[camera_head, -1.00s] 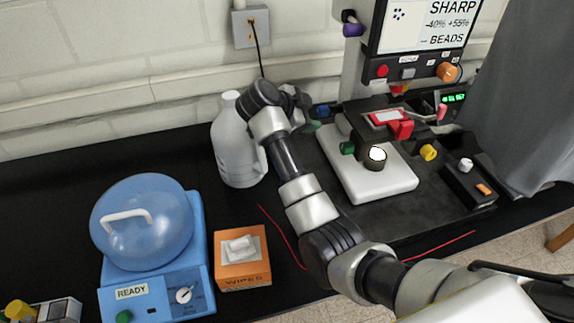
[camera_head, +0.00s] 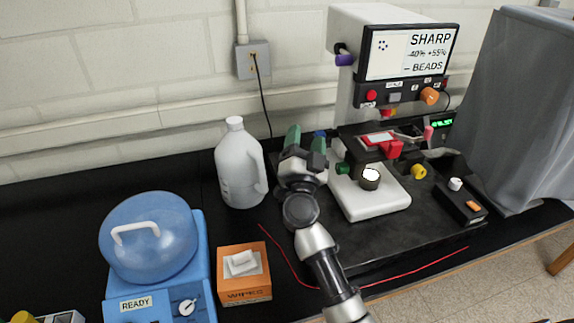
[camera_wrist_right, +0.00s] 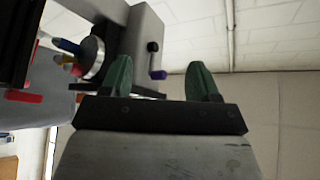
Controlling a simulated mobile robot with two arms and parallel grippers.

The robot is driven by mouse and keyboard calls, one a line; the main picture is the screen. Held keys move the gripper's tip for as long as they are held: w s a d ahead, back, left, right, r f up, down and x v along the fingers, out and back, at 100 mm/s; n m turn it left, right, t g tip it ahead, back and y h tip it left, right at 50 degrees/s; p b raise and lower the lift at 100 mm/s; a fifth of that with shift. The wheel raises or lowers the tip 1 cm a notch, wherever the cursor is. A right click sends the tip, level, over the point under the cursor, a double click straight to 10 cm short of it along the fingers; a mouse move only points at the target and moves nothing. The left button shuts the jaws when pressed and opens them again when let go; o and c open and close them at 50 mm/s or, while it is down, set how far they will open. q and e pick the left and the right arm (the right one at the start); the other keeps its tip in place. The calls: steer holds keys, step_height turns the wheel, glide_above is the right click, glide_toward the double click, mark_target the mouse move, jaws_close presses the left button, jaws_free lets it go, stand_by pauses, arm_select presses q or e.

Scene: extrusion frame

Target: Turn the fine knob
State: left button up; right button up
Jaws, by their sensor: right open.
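The microscope (camera_head: 345,100) stands at the right of the bench with a screen reading "SHARP" and "BEADS". It carries several coloured knobs: purple (camera_head: 344,60), orange (camera_head: 430,96), green (camera_head: 342,168) and yellow (camera_head: 419,172). I cannot tell which is the fine knob. My right gripper (camera_head: 306,146) is open and empty, with green fingers pointing up, just left of the microscope stage and apart from it. My left gripper is not in view.
A white jug (camera_head: 238,165) stands close left of my right gripper. A blue centrifuge (camera_head: 150,250) and an orange wipes box (camera_head: 243,285) are further left. A control box (camera_head: 462,205) sits right of the microscope. A red cable (camera_head: 415,268) lies along the front. A grey curtain (camera_head: 510,110) hangs at right.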

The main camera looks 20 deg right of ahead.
steer(key=s+a+f+n+t+y, duration=0.2)
steer(key=a+n+y, duration=0.3)
steer(key=n+y, duration=0.4)
steer(key=shift+s+a+f+y, duration=0.25)
steer(key=shift+s+a+y, duration=0.1)
steer(key=shift+s+y, duration=0.55)
steer(key=shift+w+d, duration=0.1)
